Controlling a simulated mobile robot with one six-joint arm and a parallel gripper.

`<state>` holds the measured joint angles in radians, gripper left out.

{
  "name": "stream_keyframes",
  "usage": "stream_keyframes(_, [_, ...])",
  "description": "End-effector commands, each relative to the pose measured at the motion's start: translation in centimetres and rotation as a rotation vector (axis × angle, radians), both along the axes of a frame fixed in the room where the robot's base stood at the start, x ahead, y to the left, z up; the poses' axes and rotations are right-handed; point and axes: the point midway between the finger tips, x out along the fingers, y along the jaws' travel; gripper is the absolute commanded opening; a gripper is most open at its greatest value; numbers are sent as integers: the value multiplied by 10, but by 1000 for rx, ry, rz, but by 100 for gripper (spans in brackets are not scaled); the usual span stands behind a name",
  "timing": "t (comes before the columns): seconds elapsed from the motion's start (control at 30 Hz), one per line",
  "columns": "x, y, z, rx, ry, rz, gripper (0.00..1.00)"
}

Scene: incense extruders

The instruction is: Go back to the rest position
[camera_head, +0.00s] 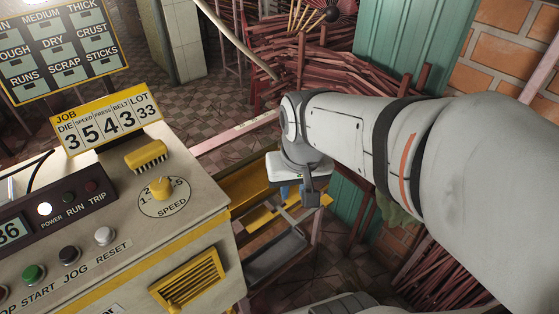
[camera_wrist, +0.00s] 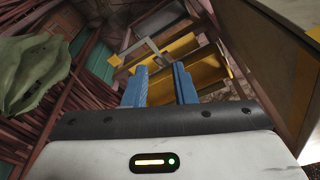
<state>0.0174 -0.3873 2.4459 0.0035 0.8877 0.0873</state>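My gripper (camera_wrist: 160,68) shows two blue fingers in the wrist view, apart from each other with nothing between them. In the head view my arm reaches in from the right, and my gripper (camera_head: 289,191) points down beside the control cabinet. The yellow trays also show beyond the fingertips in the wrist view (camera_wrist: 207,69).
The control cabinet (camera_head: 120,222) with a speed knob (camera_head: 161,187) and buttons stands at the left. A grey tray (camera_head: 275,254) sits low in the rack. Bundles of reddish sticks (camera_head: 335,75) fill the back. A green cloth-like thing (camera_wrist: 32,75) is at the wrist view's left.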

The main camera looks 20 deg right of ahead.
Motion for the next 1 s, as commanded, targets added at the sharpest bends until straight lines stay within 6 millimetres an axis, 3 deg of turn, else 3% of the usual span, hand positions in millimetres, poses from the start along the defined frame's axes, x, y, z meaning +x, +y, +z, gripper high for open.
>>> stream_keyframes(0.1, [-18, 2, 1, -16, -16, 76, 24])
stream_keyframes(0.2, [-24, 4, 0, -23, -20, 104, 24])
stream_keyframes(0.5, [-24, 4, 1, -24, -20, 108, 24])
stream_keyframes(0.73, [-25, 3, 17, -24, -26, 108, 24])
stream_keyframes(1.0, [-25, 3, 14, -24, -26, 107, 24])
